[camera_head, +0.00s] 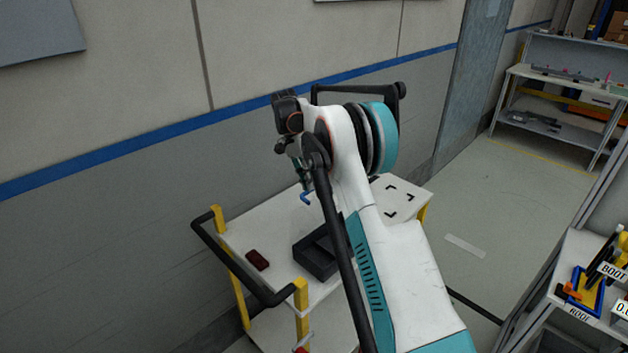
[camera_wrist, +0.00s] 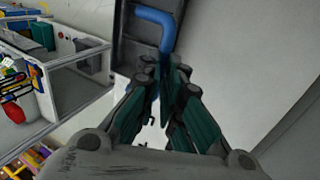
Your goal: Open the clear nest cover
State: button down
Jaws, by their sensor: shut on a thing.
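The rod runs up from between the fingers and bends left. Its blue end also shows below the gripper in the head view (camera_head: 306,198). I cannot make out a clear nest cover for certain in either view. My arm hides part of the cart top.
The white cart (camera_head: 245,228) has yellow posts and a black handle (camera_head: 235,262). A wall stands behind. Shelving with labelled bins (camera_head: 590,290) is at right; floor lies between.

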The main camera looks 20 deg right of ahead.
jog(key=shift+w+a+f+g, duration=0.15)
jog(key=shift+w+a+f, duration=0.1)
jog(key=shift+f, duration=0.35)
jog(key=shift+w+a+f+g, duration=0.15)
jog(key=shift+w+a+f, duration=0.05)
jog(key=shift+f, duration=0.4)
jog(key=c, duration=1.9)
grip_release()
jog(key=shift+f, duration=0.1)
jog(key=shift+o, duration=1.2)
jog(key=shift+w+f, duration=0.2)
jog(key=shift+w, duration=0.25)
jog(key=d+v, duration=0.1)
jog(key=v, duration=0.6)
jog(key=shift+s+a+r, duration=0.15)
jog(key=shift+a+r, duration=0.35)
jog(key=shift+r, duration=0.05)
